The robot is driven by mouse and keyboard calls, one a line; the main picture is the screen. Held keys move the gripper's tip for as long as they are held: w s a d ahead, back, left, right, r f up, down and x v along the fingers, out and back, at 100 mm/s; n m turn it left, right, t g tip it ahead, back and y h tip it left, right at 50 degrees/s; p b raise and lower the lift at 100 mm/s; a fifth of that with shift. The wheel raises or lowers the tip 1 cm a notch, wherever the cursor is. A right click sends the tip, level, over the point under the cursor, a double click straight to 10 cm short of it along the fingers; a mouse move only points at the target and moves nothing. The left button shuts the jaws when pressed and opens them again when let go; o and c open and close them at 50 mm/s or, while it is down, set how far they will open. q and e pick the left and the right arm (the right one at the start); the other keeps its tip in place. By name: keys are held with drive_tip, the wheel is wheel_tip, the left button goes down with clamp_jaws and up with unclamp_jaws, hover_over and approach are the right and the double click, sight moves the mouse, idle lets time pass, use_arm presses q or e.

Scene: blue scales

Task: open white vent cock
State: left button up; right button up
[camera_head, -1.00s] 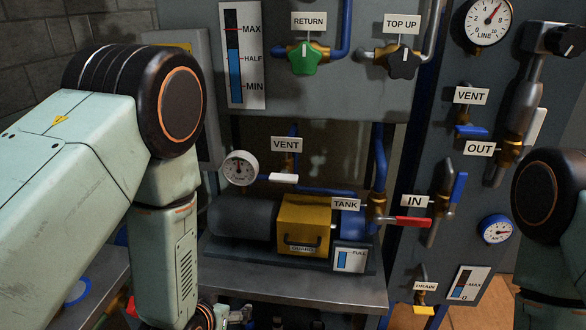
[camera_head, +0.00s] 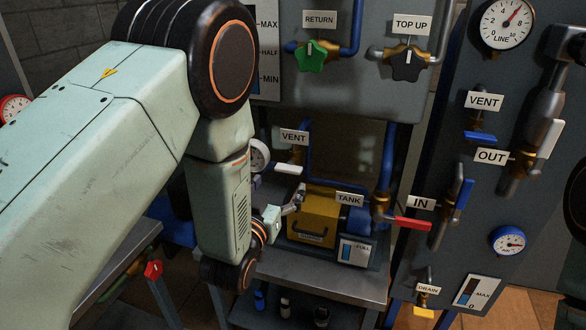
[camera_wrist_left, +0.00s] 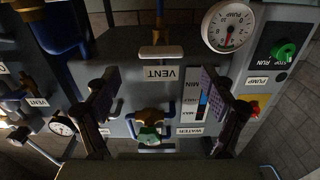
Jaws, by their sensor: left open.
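The white vent cock (camera_head: 289,169) has a short white handle lying level under the left VENT label (camera_head: 293,137), with a brass valve body behind it. In the left wrist view, which looks upside down, the white handle (camera_wrist_left: 160,52) shows above the inverted VENT label (camera_wrist_left: 163,73). My left gripper (camera_head: 299,195) is open and empty, below the white handle and in front of the yellow pump box. In the left wrist view its fingers (camera_wrist_left: 159,75) stand wide apart, one on each side of the label, apart from the handle. My right gripper is not in view.
A gauge (camera_head: 259,155) sits left of the cock, partly behind my left arm. The yellow pump box (camera_head: 318,217) and a red handle (camera_head: 412,224) are close below and right. Another vent cock with a blue handle (camera_head: 480,136) is on the right panel.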

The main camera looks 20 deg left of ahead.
sight(285, 170)
use_arm(q)
drive_tip(key=w, duration=0.7)
drive_tip(key=shift+a, duration=0.1)
drive_tip(key=shift+w+d+r, duration=0.15)
drive_tip(key=shift+w+d, duration=0.05)
drive_tip(key=shift+w, duration=0.15)
drive_tip(key=shift+c, duration=0.4)
drive_tip(key=c, duration=1.1)
